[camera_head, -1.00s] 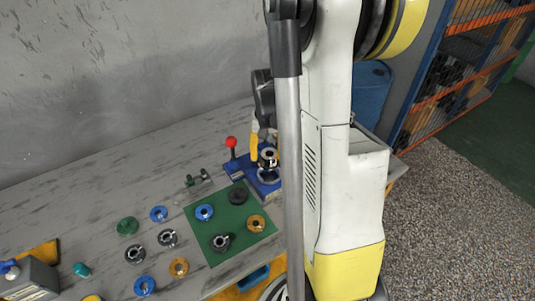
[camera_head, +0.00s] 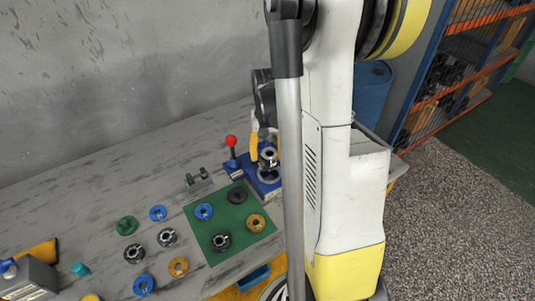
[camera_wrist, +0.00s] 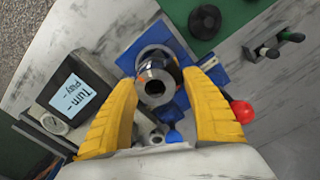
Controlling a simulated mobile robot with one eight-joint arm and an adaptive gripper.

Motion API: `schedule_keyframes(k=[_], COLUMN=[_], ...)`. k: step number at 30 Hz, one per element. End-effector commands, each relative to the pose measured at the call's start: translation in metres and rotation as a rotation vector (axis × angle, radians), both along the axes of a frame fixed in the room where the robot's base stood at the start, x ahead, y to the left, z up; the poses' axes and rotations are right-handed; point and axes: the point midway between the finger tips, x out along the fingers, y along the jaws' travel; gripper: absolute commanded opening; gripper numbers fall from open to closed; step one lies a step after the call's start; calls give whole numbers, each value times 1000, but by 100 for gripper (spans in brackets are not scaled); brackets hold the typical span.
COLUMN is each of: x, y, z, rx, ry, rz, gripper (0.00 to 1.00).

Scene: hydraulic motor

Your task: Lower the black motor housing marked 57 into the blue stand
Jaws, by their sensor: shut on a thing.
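The motor housing (camera_wrist: 155,85) is a dark cylinder with a bright metal ring-shaped top and a central bore. My gripper (camera_wrist: 158,82) has its yellow fingers on either side of it and is shut on it. In the head view the housing (camera_head: 269,158) hangs over the blue stand (camera_head: 238,171), close above the stand's round seat (camera_head: 269,177). I cannot tell whether it touches the seat. No marking 57 is legible. In the wrist view the blue stand (camera_wrist: 180,50) shows around and behind the housing. My arm hides part of the stand's right side in the head view.
A red ball-topped lever (camera_head: 231,141) rises at the stand's left; it is close to my right finger in the wrist view (camera_wrist: 242,111). A green mat (camera_head: 232,232) with several round parts lies in front. A display box (camera_wrist: 75,93) stands left in the wrist view.

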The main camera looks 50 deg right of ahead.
Motion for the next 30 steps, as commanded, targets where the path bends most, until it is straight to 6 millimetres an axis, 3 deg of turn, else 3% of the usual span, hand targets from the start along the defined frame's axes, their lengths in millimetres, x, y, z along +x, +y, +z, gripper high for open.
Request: schedule_keyframes(k=[30], x=[0], y=[0], z=[-8], rx=[0], ry=[0], rz=[0], gripper=[16])
